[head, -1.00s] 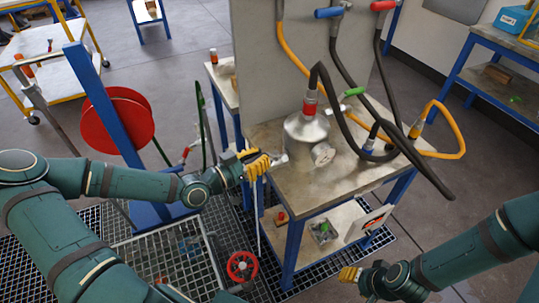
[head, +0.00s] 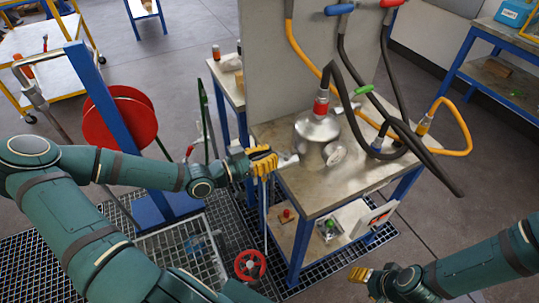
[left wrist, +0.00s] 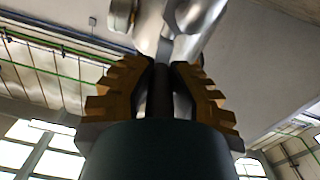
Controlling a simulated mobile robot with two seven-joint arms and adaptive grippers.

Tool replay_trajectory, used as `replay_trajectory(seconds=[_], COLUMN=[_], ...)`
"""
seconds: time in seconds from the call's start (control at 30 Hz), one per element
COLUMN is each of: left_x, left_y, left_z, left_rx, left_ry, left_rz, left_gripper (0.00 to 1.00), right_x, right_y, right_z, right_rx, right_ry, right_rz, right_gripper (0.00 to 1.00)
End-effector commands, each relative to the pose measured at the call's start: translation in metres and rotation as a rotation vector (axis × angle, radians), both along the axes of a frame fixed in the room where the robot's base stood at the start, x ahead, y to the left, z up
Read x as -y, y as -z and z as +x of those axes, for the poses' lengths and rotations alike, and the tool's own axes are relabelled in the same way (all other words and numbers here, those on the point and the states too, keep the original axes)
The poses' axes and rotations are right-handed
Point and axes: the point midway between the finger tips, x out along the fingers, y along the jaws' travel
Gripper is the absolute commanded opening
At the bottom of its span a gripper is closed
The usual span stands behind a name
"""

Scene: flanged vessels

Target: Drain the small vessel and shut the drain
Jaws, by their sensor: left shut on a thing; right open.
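The small vessel (head: 316,130) is a silver metal pot on the workbench, with a red collar and black hose on top and a round flanged port (head: 334,154) on its side. A short silver drain fitting (head: 287,160) sticks out from its left side. My left gripper (head: 268,162), with yellow fingers, is at this fitting. In the left wrist view its fingers (left wrist: 160,85) are shut on a thin dark handle (left wrist: 161,100) below a shiny metal body (left wrist: 190,30). Whether the drain is open cannot be seen. My right gripper (head: 360,274) is open and empty, low in front of the bench.
The workbench (head: 370,178) has a grey back panel (head: 310,60) with hanging hoses. A black hose (head: 435,170) juts past the bench's right edge. Below are a lower shelf (head: 340,218), a red handwheel (head: 250,265) and floor grating. A red reel (head: 120,115) stands left.

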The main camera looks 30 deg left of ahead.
Motion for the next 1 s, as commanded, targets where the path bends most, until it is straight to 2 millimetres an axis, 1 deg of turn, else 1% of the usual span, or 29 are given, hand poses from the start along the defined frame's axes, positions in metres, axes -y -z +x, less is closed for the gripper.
replay_trajectory(seconds=[0.03, 0.17, 0.2, 0.27, 0.3, 0.57, 0.67, 0.77, 1.0], left_x=[-0.001, -0.001, -0.001, -0.001, -0.001, -0.001, -0.003, -0.011, -0.039], left_y=[-0.003, -0.003, -0.003, -0.002, -0.002, -0.001, -0.001, 0.000, 0.000], left_z=[0.002, 0.002, 0.002, 0.002, 0.001, 0.000, -0.003, -0.012, -0.050], left_rx=[0.008, 0.008, 0.008, 0.007, 0.006, 0.003, 0.002, 0.002, 0.000], left_ry=[-0.002, -0.002, -0.002, -0.002, -0.002, -0.001, -0.003, -0.007, -0.005], left_rz=[-0.001, -0.001, -0.001, 0.000, 0.000, 0.001, 0.002, 0.003, 0.006], left_gripper=[0.00, 0.00, 0.28, 0.49, 0.51, 0.51, 0.51, 0.51, 0.51], right_x=[0.000, 0.000, 0.000, 0.000, 0.000, 0.000, 0.000, 0.000, 0.000], right_y=[0.000, 0.000, 0.000, 0.000, 0.000, 0.000, 0.000, 0.000, 0.000], right_z=[0.000, 0.000, 0.000, 0.000, 0.000, 0.000, 0.000, 0.000, 0.000], right_rx=[0.000, 0.000, 0.000, 0.000, 0.000, 0.000, 0.000, 0.000, 0.000], right_ry=[0.000, 0.000, 0.000, 0.000, 0.000, 0.000, 0.000, 0.000, 0.000], right_rz=[0.000, 0.000, 0.000, 0.000, 0.000, 0.000, 0.000, 0.000, 0.000], right_gripper=[0.51, 0.51, 0.51, 0.51, 0.51, 0.51, 0.51, 0.51, 0.51])
